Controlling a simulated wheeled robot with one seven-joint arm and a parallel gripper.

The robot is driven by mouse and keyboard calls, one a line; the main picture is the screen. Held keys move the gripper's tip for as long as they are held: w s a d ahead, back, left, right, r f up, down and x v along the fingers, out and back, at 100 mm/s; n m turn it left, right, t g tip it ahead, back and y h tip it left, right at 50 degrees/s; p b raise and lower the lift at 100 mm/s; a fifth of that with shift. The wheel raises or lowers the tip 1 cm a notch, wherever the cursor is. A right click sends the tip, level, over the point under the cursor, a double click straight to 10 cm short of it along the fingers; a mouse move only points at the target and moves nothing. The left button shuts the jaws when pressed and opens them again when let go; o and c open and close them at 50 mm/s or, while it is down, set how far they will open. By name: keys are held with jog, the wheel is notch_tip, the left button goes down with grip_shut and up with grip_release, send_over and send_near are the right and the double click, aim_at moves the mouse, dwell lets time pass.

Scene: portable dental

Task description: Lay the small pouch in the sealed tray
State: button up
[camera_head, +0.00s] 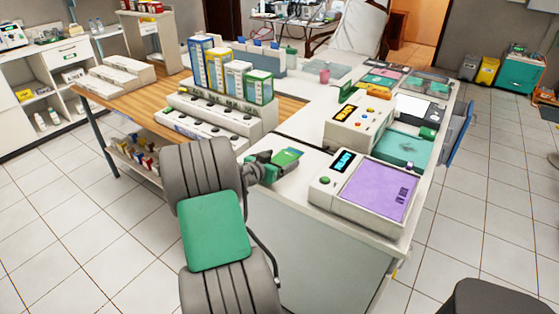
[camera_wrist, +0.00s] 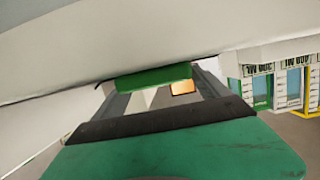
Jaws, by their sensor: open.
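My gripper (camera_head: 277,164) is at the left edge of the white counter, left of the purple-topped tray. It is open. A small green flat piece (camera_head: 288,154) shows at its fingers; I cannot tell whether it is the pouch or part of the gripper. In the wrist view a green strip (camera_wrist: 155,77) lies across the far end of the fingers, with a small orange patch (camera_wrist: 183,87) beyond. A white box with a purple film top (camera_head: 378,190) and a teal tray (camera_head: 403,150) lie to the right. I cannot tell which one is the sealed tray.
A beige device with a lit display (camera_head: 358,126) stands behind the purple-topped box. Tall coloured boxes (camera_head: 230,75) stand on a stepped white rack (camera_head: 215,121) at the left. Pink and green flat items (camera_head: 382,77) lie farther back. A pale surface fills the upper wrist view.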

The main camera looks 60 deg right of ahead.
jog(key=b+v, duration=0.1)
jog(key=v, duration=1)
jog(key=shift+w+r, duration=0.1)
jog(key=shift+o, duration=0.3)
jog(key=shift+a+r, duration=0.1)
jog(key=shift+a, duration=0.2)
jog(key=shift+d+r+y, duration=0.1)
jog(key=shift+d+y, duration=0.05)
jog(key=shift+y, duration=0.15)
jog(key=d+m+y+p, duration=0.1)
jog(key=d+y+p, duration=0.1)
jog(key=s+d+y+p, duration=0.1)
jog(key=y+p, duration=0.1)
jog(key=shift+d+m+g, duration=0.4)
jog(key=d+r+t+y+p, duration=0.1)
jog(key=d+r+y, duration=0.1)
jog(key=d+r+n+t+y+p, duration=0.1)
jog(key=d+r+y+p, duration=0.1)
jog(key=shift+s+y, duration=0.1)
jog(key=shift+y, duration=0.3)
jog(key=shift+d+n+p, duration=0.1)
jog(key=shift+n+p, duration=0.2)
jog(key=shift+n, duration=0.1)
jog(key=shift+y, duration=0.3)
jog(key=p+x, duration=0.1)
jog(key=x, duration=0.6)
jog(key=shift+d+f, duration=0.25)
jog(key=shift+f, duration=0.05)
jog(key=c, duration=1.6)
